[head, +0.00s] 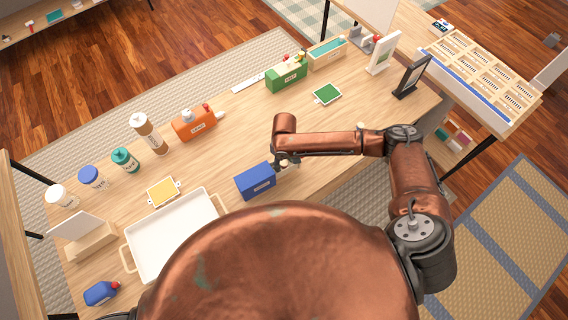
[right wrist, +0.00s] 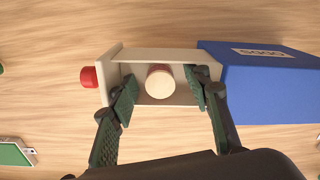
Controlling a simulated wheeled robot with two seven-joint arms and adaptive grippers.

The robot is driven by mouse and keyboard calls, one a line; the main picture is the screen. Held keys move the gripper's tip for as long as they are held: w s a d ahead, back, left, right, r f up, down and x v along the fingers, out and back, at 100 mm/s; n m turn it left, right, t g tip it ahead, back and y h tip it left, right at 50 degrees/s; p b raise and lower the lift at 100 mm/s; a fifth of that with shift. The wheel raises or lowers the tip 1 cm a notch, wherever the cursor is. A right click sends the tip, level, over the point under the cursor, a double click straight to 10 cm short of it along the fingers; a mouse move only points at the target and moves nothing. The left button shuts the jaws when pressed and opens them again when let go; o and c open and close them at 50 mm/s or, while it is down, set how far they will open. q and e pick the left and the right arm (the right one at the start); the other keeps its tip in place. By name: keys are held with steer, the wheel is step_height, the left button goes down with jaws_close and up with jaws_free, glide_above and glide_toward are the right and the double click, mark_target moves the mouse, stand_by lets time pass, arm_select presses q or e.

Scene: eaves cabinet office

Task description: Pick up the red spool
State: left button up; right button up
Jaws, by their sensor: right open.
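In the right wrist view, a round piece with a pale top (right wrist: 159,80) stands in a cream drawer (right wrist: 152,55), probably the spool; its side hardly shows, so I cannot confirm red. The drawer is pulled out of a blue box (right wrist: 265,90) and has a red knob (right wrist: 88,77) at its far end. My right gripper (right wrist: 161,92) is open, one finger on each side of the round piece, with small gaps. In the head view the blue box (head: 255,181) lies beside my right gripper (head: 286,163), which hides most of the drawer. My left gripper is not seen.
An orange box (head: 194,124), a green box (head: 287,75) and a small blue box (head: 100,293) have red knobs. A white tray (head: 172,235), bottles and small cards stand on the table. The table middle (head: 235,140) is clear.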

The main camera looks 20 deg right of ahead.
steer(key=shift+f, duration=0.1)
steer(key=c, duration=0.7)
steer(key=shift+c, duration=1.4)
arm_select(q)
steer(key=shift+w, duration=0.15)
